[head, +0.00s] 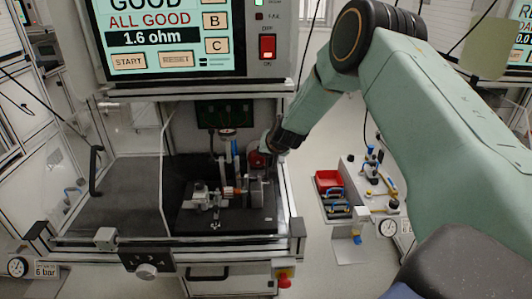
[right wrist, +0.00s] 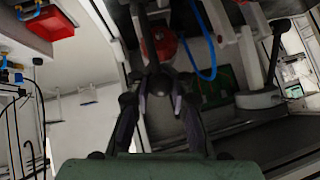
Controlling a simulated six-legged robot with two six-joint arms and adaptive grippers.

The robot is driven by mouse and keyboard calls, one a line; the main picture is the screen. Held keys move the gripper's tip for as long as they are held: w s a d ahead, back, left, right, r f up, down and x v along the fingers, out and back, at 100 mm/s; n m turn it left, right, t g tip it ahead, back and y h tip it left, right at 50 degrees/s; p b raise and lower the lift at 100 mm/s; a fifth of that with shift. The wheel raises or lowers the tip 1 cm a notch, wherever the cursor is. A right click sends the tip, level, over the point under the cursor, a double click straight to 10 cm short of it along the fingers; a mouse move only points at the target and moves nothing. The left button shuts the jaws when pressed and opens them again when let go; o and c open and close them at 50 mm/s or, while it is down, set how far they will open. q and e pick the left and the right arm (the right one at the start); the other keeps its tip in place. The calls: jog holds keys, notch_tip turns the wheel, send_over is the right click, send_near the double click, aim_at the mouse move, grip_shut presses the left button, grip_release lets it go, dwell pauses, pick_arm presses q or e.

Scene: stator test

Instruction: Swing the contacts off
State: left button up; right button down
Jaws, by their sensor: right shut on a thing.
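My right gripper (head: 268,146) reaches into the test bay from the right. In the right wrist view its dark fingers (right wrist: 158,92) stand on both sides of a dark round knob (right wrist: 157,82) on a lever, and it is shut on it. A red part (right wrist: 162,42) sits just beyond the knob; it shows beside my gripper in the head view (head: 257,158). The stator fixture (head: 258,190) with grey metal parts stands on the black bed, left of and below my gripper. The contacts are too small to tell apart. My left gripper is not in view.
The tester's screen (head: 155,35) above the bay reads "ALL GOOD" and "1.6 ohm". A clear guard (head: 120,150) with a black handle stands on the left. A red bin (head: 328,180) and a side bench (head: 350,200) stand to the right. A blue hose (right wrist: 205,65) hangs close to the gripper.

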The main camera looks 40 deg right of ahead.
jog(key=shift+w+d+r, duration=0.2)
jog(key=shift+w+r, duration=0.05)
jog(key=shift+r, duration=0.2)
jog(key=c, duration=1.7)
grip_release()
jog(key=o, duration=0.5)
jog(key=shift+s+f, duration=0.15)
jog(key=shift+s, duration=0.05)
jog(key=shift+a+f, duration=0.1)
jog(key=v, duration=1.2)
jog(key=shift+s, duration=0.1)
jog(key=shift+f, duration=0.1)
jog(key=shift+s+a, duration=0.1)
